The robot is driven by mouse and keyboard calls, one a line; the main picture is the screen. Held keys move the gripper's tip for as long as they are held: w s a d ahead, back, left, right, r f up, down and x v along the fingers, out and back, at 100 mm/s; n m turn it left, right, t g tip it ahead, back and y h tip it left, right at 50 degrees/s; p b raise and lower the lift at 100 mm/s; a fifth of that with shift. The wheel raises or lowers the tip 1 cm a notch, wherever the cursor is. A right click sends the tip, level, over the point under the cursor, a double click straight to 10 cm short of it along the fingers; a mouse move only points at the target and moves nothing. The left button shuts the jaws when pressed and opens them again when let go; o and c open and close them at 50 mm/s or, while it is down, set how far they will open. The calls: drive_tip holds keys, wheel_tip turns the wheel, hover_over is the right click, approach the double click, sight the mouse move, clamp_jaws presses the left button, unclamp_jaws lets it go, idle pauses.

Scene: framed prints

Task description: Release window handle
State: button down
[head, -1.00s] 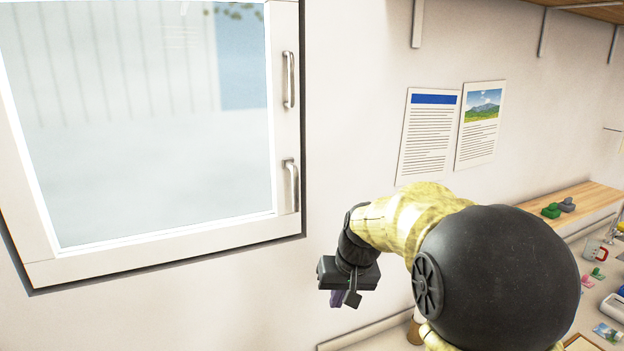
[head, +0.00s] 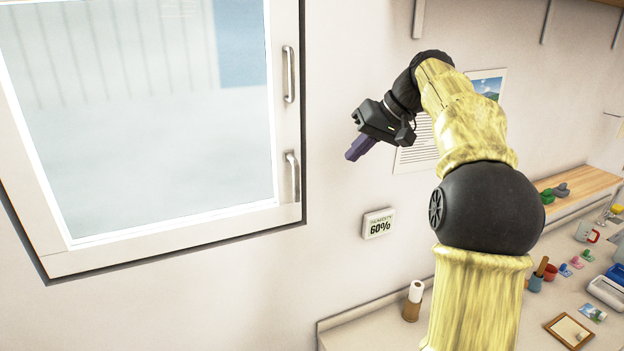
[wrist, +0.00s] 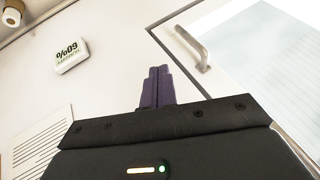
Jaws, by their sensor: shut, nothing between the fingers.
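The white-framed window (head: 287,215) fills the left of the head view and appears closed. In the wrist view, which is upside down, the lower handle (wrist: 192,48) shows right of my fingers near the window's corner. My gripper (head: 357,148) is to the right of the window, apart from both handles. Its purple fingers (wrist: 157,86) are together with nothing between them.
A 60% humidity display (head: 379,224) is on the wall below my gripper. A printed sheet (head: 414,150) and a picture sheet (head: 487,83) hang behind my arm. The wall between gripper and window is bare.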

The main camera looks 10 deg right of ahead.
drive_tip(key=shift+f, duration=0.15)
drive_tip(key=w+a+f+p, duration=0.1)
drive_tip(key=a+f, duration=0.1)
drive_tip(key=a, duration=0.1)
drive_tip(key=w+a+f+p, duration=0.1)
drive_tip(key=a+f, duration=0.1)
drive_tip(key=f, duration=0.1)
drive_tip(key=w+a+f+p, duration=0.1)
drive_tip(key=a+f+p, duration=0.1)
drive_tip(key=a, duration=0.1)
drive_tip(key=shift+w+a+f, duration=0.35)
drive_tip(key=shift+w+f, duration=0.05)
drive_tip(key=shift+a, duration=0.15)
